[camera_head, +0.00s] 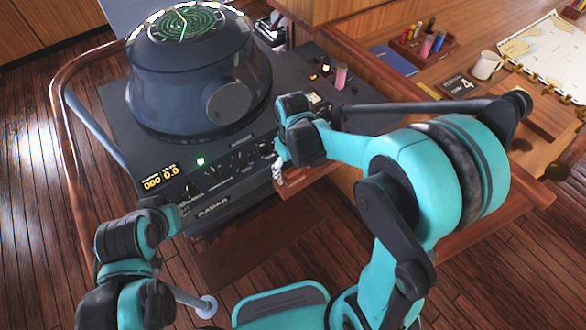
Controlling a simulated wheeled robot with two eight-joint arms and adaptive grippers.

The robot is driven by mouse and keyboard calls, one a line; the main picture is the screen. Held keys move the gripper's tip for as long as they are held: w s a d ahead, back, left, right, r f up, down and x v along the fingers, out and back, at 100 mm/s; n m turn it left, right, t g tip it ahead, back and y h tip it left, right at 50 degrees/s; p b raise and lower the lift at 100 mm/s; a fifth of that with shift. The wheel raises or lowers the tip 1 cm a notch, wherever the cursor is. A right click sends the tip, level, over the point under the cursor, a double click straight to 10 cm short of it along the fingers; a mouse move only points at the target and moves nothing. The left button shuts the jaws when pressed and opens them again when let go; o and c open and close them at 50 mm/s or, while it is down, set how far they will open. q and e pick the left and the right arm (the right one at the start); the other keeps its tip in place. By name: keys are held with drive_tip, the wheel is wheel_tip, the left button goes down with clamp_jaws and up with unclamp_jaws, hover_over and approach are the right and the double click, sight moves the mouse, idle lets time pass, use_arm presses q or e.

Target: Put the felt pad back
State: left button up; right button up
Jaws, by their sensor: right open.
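I cannot make out the felt pad for certain. My right gripper (279,172) is open, small in view below the dark wrist, at the front edge of the radar console (118,98). It is just above or beside a small wooden ledge (305,180); the exact gap cannot be told. The wrist hides part of the console front and ledge. My left arm comes in at the lower left, and its wrist end (170,212) is near the console's lower left front. Its fingers cannot be made out.
A round radar display (190,70) stands on the console, with a pink cylinder (341,76) at its right. A wooden rail (62,130) curves around the left. The chart desk at right holds a white mug (485,66), a pen tray (424,46) and a chart (550,50).

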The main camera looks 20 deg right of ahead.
sight(293, 169)
wheel_tip(293, 169, up, 11)
drive_tip(key=p, duration=0.3)
drive_tip(key=s+d+r+m+t, duration=0.1)
drive_tip(key=s+d+m+t, duration=0.1)
drive_tip(key=s, duration=0.3)
drive_tip(key=s+d+r+m+t, duration=0.2)
drive_tip(key=s+t, duration=0.3)
drive_tip(key=shift+s+d+r, duration=0.15)
drive_tip(key=shift+d+r, duration=0.15)
drive_tip(key=shift+d, duration=0.05)
